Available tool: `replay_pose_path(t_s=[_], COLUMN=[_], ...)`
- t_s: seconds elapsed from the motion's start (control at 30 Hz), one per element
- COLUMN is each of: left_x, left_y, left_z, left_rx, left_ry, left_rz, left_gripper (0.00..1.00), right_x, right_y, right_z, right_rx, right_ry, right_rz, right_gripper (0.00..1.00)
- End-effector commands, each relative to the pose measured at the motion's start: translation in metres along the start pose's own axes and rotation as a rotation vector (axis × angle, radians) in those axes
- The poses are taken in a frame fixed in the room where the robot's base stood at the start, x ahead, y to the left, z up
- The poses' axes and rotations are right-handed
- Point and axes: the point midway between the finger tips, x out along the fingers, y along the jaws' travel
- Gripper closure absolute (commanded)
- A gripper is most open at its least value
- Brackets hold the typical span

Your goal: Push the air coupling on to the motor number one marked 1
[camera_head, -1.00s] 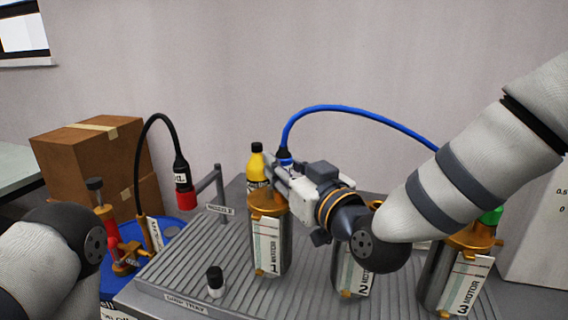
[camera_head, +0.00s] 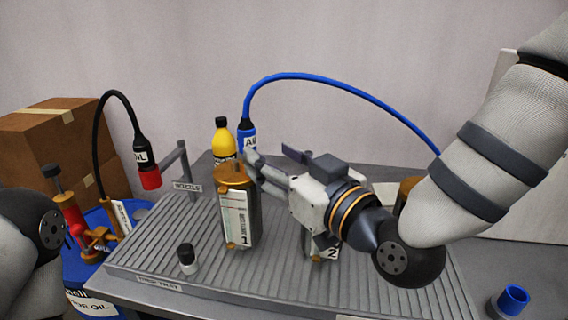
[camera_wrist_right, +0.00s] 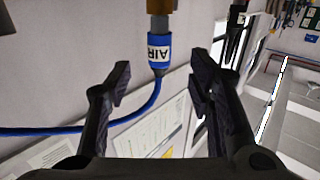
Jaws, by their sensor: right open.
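Motor 1 (camera_head: 240,225) is a grey cylinder with a brass top (camera_head: 234,174), upright on the tray. The blue air coupling (camera_head: 248,138), marked AIR, stands upright just behind that top; its lower end is hidden in the head view. In the right wrist view, the coupling (camera_wrist_right: 159,50) has its grey end against a brown-gold piece (camera_wrist_right: 160,8). My right gripper (camera_head: 278,160) is open and empty, to the right of the coupling. In the right wrist view, the coupling shows beyond the gap between the fingertips (camera_wrist_right: 160,78). My left gripper is out of view; only its arm shows.
A blue hose (camera_head: 345,84) arcs from the coupling to the right, behind my right arm. Motor 2 (camera_head: 325,252) is partly covered by my right gripper. A yellow bottle (camera_head: 223,142) stands behind motor 1. A black-and-white bottle (camera_head: 187,260) stands on the ribbed drip tray (camera_head: 210,275).

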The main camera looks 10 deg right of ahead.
Motion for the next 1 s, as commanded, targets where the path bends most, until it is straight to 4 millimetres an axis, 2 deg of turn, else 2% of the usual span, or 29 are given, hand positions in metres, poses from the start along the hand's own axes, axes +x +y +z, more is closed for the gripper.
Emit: replay_pose_path(t_s=[0.1, 0.23, 1.0], left_x=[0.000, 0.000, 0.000], left_y=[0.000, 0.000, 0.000], left_z=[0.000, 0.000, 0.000], left_rx=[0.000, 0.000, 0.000], left_ry=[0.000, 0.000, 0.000], left_rz=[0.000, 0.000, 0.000], left_gripper=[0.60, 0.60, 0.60], right_x=[-0.022, -0.034, -0.035], right_y=[0.000, 0.001, 0.000], right_z=[0.000, 0.001, 0.001], right_rx=[0.000, 0.001, 0.000], right_ry=[-0.002, -0.001, -0.001], right_rz=[0.000, 0.002, 0.001], right_gripper=[0.52, 0.52, 0.52])
